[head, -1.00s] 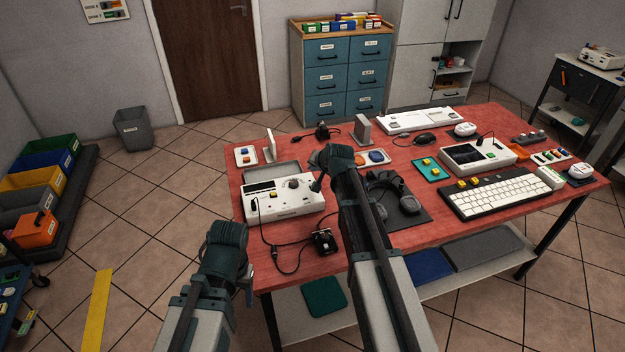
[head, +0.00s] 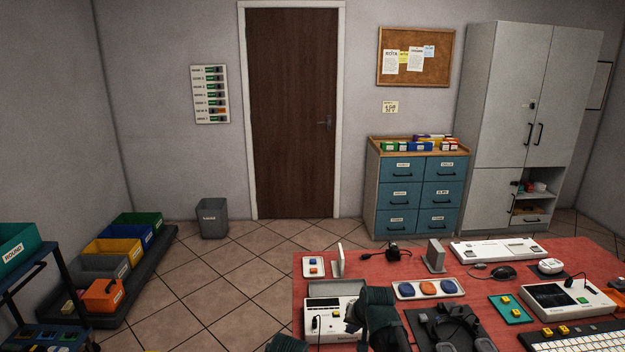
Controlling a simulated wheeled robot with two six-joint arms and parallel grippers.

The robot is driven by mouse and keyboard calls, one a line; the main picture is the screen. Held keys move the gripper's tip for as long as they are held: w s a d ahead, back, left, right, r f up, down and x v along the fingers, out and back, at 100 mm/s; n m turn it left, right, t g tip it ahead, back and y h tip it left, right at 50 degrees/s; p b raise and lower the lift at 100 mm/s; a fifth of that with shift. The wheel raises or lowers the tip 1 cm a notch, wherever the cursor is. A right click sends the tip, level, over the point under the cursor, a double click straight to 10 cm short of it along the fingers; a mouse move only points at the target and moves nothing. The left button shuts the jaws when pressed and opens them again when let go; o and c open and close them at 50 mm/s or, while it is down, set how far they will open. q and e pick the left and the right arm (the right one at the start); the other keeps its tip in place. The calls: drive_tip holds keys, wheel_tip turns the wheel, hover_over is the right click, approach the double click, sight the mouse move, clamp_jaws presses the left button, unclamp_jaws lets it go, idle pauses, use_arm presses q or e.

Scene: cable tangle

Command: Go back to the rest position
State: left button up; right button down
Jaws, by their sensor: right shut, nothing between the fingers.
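My right gripper (head: 362,322) shows at the bottom middle of the head view. It is shut with nothing in it, over the right part of a white device (head: 325,322) on the red table. My right wrist and forearm hide part of that device. Of my left arm only a dark top edge (head: 287,343) shows at the bottom rim, left of the table. Its fingers are out of the picture.
Bins (head: 113,250) stand on the left. The floor between is clear.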

drive_tip(key=s+a+f+n+g+h, duration=0.1)
drive_tip(key=s+a+n+g, duration=0.2)
drive_tip(key=s, duration=0.9)
drive_tip(key=s+a+f+n+g+h, duration=0.1)
drive_tip(key=s+a+n+g+h, duration=0.1)
drive_tip(key=s, duration=0.9)
drive_tip(key=shift+s+a+n+g, duration=0.4)
drive_tip(key=shift+a+n, duration=0.1)
drive_tip(key=shift+n, duration=0.4)
drive_tip(key=shift+w+f, duration=0.1)
